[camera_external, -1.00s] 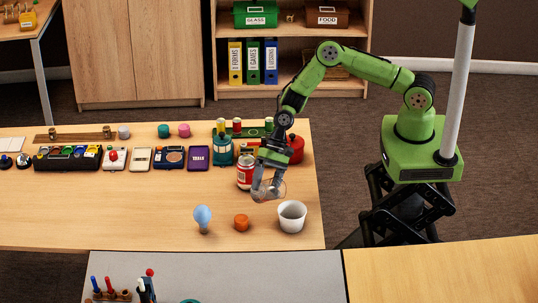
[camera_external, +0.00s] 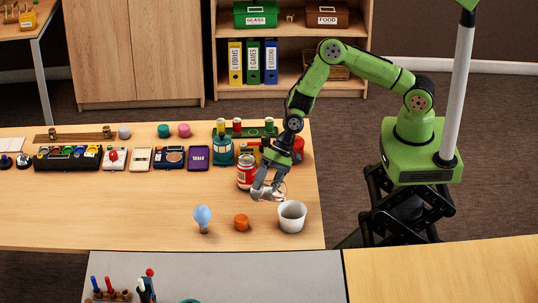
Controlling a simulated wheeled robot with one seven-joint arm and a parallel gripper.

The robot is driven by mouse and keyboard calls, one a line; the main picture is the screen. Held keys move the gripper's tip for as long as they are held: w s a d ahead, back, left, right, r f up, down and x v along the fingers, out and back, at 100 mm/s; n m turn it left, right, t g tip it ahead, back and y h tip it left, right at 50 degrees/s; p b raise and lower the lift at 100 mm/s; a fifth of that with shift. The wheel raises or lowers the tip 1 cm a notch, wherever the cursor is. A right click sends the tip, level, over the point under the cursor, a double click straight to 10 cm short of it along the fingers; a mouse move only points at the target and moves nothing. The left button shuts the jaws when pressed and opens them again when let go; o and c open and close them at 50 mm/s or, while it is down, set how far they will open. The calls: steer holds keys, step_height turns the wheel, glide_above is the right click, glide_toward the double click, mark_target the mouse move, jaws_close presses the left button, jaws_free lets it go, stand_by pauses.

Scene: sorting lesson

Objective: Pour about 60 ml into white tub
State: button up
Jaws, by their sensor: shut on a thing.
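The white tub (camera_external: 284,222) stands upright on the wooden table near its front right corner. Its inside is too small to read for any contents. My gripper (camera_external: 268,191) is up and left of the tub in the picture, close to its rim. It is shut on what looks like a clear vessel (camera_external: 281,190). The vessel appears tilted toward the tub, but its outline is faint. I cannot make out its liquid level or any stream.
A red-and-white can (camera_external: 245,177) stands just left of my gripper. An orange lid-like piece (camera_external: 241,222) and a blue bulb (camera_external: 203,215) stand left of the tub. A red pot (camera_external: 298,146) and a teal lantern (camera_external: 222,153) are behind. The table's left front is clear.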

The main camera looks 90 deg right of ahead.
mark_target(274, 181)
steer(key=shift+s+a+r+n+t+h, duration=0.15)
steer(key=shift+r+n+t+h, duration=0.15)
steer(key=shift+r+t, duration=0.2)
steer(key=shift+r, duration=0.1)
steer(key=shift+s+a+r+t+h, duration=0.2)
steer(key=shift+s+a+t+h, duration=0.1)
steer(key=shift+s+t, duration=0.15)
steer(key=shift+s+a+r+n+t+b, duration=0.25)
steer(key=shift+s+a+n+b, duration=0.1)
steer(key=shift+s, duration=0.1)
stand_by(0.6)
steer(key=shift+s+a+r+n+t+h+b, duration=0.15)
steer(key=shift+s+r+n+t+h+b, duration=0.2)
steer(key=shift+r+t+h+b, duration=0.25)
stand_by(0.6)
